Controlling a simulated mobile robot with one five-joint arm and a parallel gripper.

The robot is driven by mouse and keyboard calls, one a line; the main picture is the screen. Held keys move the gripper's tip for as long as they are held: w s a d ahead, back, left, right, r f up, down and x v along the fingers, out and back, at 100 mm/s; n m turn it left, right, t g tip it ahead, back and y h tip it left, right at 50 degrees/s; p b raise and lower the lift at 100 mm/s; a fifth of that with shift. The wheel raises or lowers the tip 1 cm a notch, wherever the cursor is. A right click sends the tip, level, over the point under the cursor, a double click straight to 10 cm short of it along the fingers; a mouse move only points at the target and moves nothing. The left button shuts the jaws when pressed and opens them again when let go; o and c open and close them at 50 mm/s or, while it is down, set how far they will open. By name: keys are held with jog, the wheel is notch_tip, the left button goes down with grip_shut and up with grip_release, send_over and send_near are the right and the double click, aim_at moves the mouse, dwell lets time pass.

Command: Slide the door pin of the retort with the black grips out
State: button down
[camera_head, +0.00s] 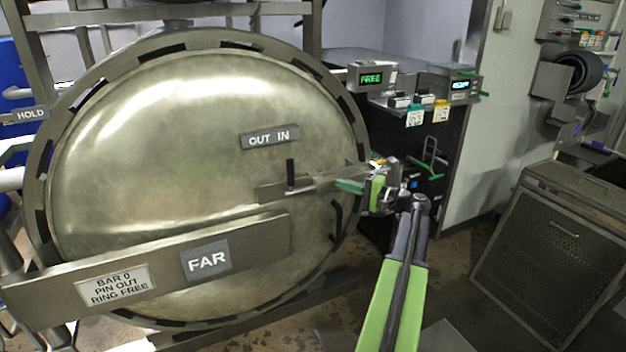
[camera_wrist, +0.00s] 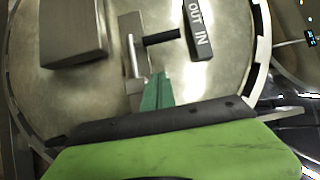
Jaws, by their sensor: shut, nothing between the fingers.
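The retort's round steel door (camera_head: 150,150) fills the left of the head view. Its door pin (camera_head: 325,180) lies level in a steel bracket, with an upright black knob (camera_head: 290,172) under the IN end of the OUT IN plate (camera_head: 270,137). The knob (camera_wrist: 160,38) and plate (camera_wrist: 198,30) also show in the wrist view. A curved black grip (camera_head: 337,222) is on the door's right side. My gripper (camera_head: 349,186), with green fingers, is shut and empty to the right of the knob, apart from it. Its fingertips (camera_wrist: 157,90) point at the bracket; contact with the bracket is unclear.
A steel bar with a FAR plate (camera_head: 206,261) and a BAR 0 PIN OUT RING FREE plate (camera_head: 120,290) crosses below the pin. A bench with a FREE display (camera_head: 371,79) stands behind right. A mesh crate (camera_head: 550,265) stands right. Some floor is open between.

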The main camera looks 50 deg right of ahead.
jog(key=w+a, duration=0.5)
jog(key=w, duration=0.7)
jog(key=shift+a, duration=0.25)
jog(key=shift+s, duration=0.1)
